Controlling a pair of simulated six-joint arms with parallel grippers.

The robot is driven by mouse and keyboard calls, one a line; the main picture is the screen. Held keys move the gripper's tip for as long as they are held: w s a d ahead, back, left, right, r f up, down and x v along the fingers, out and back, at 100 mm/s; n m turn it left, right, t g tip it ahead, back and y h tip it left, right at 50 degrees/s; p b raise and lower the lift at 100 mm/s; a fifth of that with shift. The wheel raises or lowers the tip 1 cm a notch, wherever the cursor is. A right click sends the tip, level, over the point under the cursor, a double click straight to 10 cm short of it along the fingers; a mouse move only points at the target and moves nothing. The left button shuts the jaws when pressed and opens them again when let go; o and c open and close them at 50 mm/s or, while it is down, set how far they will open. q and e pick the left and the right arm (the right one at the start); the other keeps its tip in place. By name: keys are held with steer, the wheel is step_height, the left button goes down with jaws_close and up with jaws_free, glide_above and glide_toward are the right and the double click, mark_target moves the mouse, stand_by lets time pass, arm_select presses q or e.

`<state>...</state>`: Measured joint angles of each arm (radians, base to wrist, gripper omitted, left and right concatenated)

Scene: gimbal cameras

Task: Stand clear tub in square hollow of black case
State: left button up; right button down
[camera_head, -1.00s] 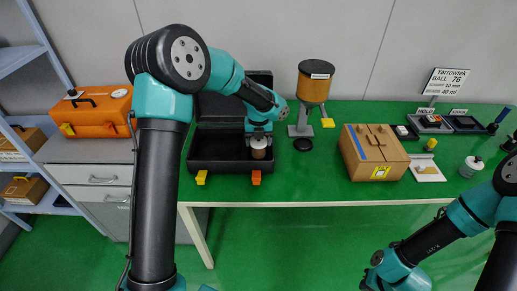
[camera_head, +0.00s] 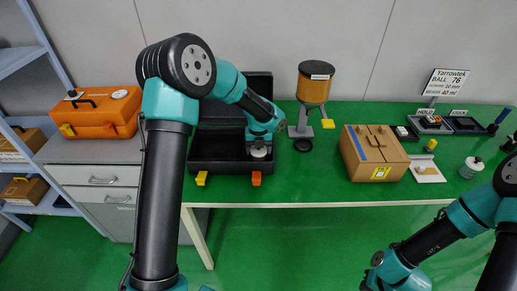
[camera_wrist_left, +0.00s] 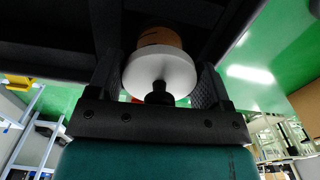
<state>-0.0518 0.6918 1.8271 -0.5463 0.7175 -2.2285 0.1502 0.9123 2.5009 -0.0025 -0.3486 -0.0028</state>
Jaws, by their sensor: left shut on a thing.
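The clear tub has a white lid (camera_head: 259,153) with a dark knob and brown contents (camera_wrist_left: 160,37). My left gripper (camera_head: 258,145) is shut on it, with one finger on each side in the left wrist view (camera_wrist_left: 159,80). The tub is over or inside the front tray of the open black case (camera_head: 222,168), towards its right side. The square hollow is lost in the dark interior, and I cannot tell whether the tub touches the case floor.
A stand with a brown hopper (camera_head: 313,90) and a black disc (camera_head: 303,145) stand right of the case. A brown box (camera_head: 374,153) is further right. An orange case (camera_head: 108,112) sits on the cabinet at left. Green table is bare between the disc and the brown box.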

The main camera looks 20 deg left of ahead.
arm_select(q)
steer(key=shift+f, duration=0.15)
steer(key=o, duration=1.2)
step_height(320, 180, up, 12)
steer(key=shift+r, duration=0.2)
